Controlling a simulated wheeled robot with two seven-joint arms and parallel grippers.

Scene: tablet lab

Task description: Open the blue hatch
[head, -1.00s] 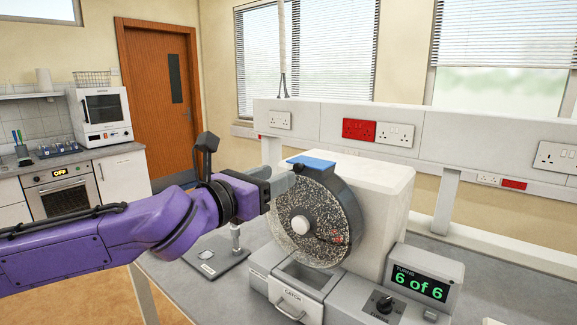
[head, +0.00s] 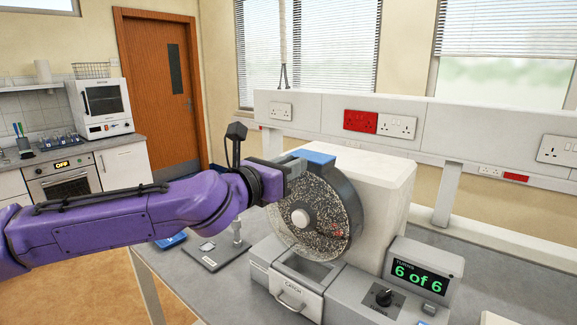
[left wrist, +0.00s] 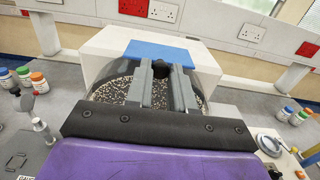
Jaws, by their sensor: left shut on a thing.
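The blue hatch (head: 316,156) is a flat panel on top of the round drum (head: 318,215) of a white machine. It lies flat on the rim and looks closed. It also shows in the left wrist view (left wrist: 160,51) as a wide blue strip. My left gripper (head: 301,168) reaches in from the left at the hatch's near edge. In the left wrist view its two fingers (left wrist: 161,69) close on a small dark part at that edge, mostly hidden between the fingertips. My right gripper is in neither view.
The display (head: 418,274) reads "6 of 6", with a dark knob (head: 384,297) below. A catch drawer (head: 297,291) sits under the drum. A flat stand (head: 215,252) is left of the machine. Bottles (left wrist: 38,82) stand on the bench beside it.

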